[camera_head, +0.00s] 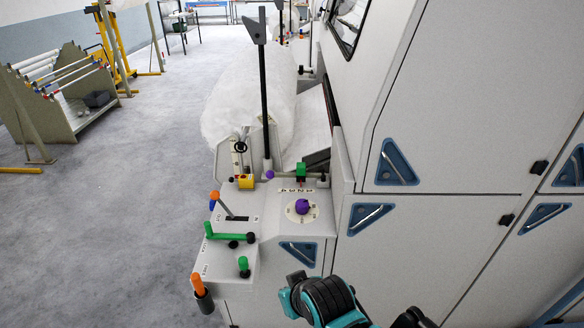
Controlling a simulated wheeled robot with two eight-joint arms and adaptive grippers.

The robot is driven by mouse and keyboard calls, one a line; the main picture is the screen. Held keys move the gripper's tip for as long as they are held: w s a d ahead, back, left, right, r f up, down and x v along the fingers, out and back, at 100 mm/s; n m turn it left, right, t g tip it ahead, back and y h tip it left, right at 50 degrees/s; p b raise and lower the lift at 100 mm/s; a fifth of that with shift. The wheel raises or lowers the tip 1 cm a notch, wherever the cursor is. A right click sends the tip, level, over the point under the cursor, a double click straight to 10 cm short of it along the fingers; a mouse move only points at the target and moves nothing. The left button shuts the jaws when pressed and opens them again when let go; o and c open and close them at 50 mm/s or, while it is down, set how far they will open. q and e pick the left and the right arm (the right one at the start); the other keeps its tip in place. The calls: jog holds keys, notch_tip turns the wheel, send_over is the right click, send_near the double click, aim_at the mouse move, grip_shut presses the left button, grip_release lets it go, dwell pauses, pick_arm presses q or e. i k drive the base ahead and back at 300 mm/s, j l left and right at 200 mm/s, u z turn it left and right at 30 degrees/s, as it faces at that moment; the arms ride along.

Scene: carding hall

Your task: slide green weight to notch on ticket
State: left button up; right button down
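A small green block (301,170), which looks like the green weight, sits on a dark bar at the back right of the machine's grey control ledge. A red mark shows just below it. A row of dark characters (290,190) is printed on the ledge in front of it; they are too small to read surely. I cannot make out a ticket. Teal and black parts of my arm show at the bottom edge, well in front of the block. No gripper fingers are visible in this view.
A purple knob on a round dial (301,207) stands before the block. A yellow block (246,181), a tall black lever (263,90), a green-handled lever (225,236), a green knob (244,262) and orange handles (198,284) crowd the left. Grey cabinets (470,130) rise at right.

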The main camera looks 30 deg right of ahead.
aim_at(301, 166)
jog(key=i+z, duration=0.1)
jog(key=z, duration=0.45)
jog(key=i+j+z, duration=0.4)
jog(key=j, duration=0.25)
jog(key=i+j+z, duration=0.2)
jog(key=j, duration=0.15)
jog(key=j+z, duration=0.2)
jog(key=j, duration=0.15)
jog(key=i+j, duration=0.1)
jog(key=j, duration=0.45)
jog(key=i+j+z, duration=0.15)
jog(key=j, duration=0.9)
jog(key=i+j+z, duration=0.15)
jog(key=j, duration=0.4)
jog(key=j+z, duration=0.3)
jog(key=j, duration=0.65)
jog(key=k, duration=0.05)
